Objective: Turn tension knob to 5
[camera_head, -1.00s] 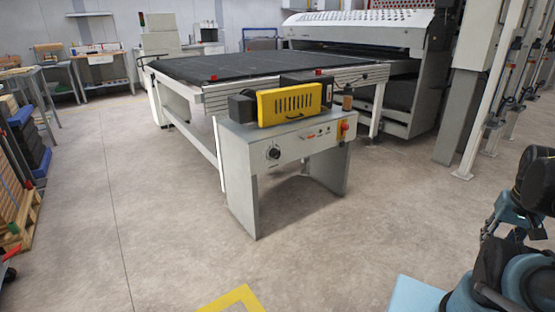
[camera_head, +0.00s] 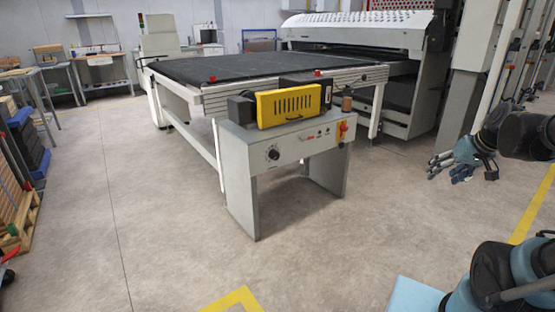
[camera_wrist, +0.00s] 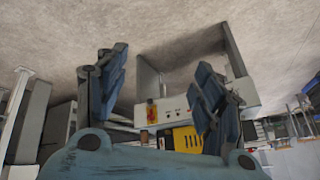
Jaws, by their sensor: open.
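The tension knob (camera_head: 273,153) is a dark round dial on the left part of the grey control panel (camera_head: 300,148) of the roller coater stand. Its scale marks are too small to read. My gripper (camera_head: 458,172) is at the right in the head view, open and empty, well to the right of the panel and apart from it. In the wrist view my gripper (camera_wrist: 157,90) shows its two fingers spread, with the panel (camera_wrist: 180,107) upside down beyond them. The knob is not clearly seen there; the right finger covers part of the panel.
A yellow vented cover (camera_head: 288,104) sits on top of the stand. A red and yellow switch (camera_head: 342,130) is at the panel's right end. A dark conveyor table (camera_head: 235,67) stands behind. The floor (camera_head: 370,210) between gripper and stand is clear.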

